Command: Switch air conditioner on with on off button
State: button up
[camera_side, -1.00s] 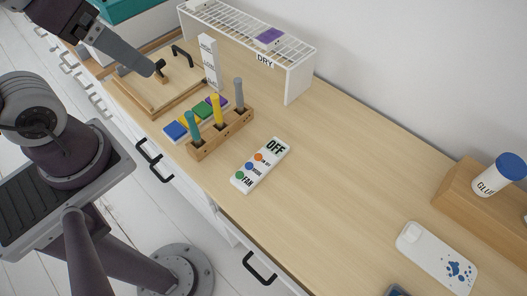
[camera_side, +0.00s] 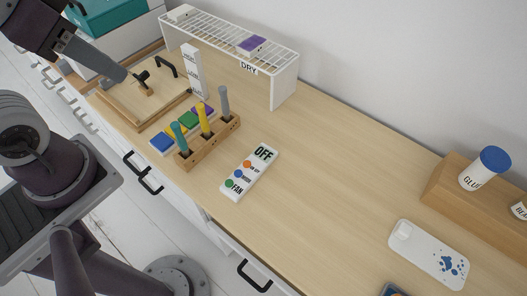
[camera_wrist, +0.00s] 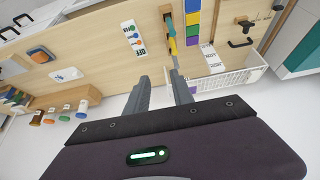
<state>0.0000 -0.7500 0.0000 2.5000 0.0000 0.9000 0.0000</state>
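The white air conditioner remote (camera_side: 249,173) lies flat on the desk, front of centre in the side view. Its display reads OFF, and below it are an orange on/off button (camera_side: 247,165), a blue button (camera_side: 238,174) and a green FAN button (camera_side: 230,183). It also shows, rotated, in the wrist view as a small remote (camera_wrist: 135,37). My gripper (camera_side: 124,75) is at the upper left of the side view, well away from the remote. In the wrist view its two fingers (camera_wrist: 160,77) are apart with nothing between them.
A wooden pen holder (camera_side: 207,142) with upright markers stands left of the remote, beside coloured blocks (camera_side: 185,127). A white wire rack (camera_side: 285,88) labelled DRY stands behind. A phone (camera_side: 428,254) and a wooden shelf (camera_side: 450,185) with jars are right.

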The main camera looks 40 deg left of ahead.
grip_shut()
dwell(1.3)
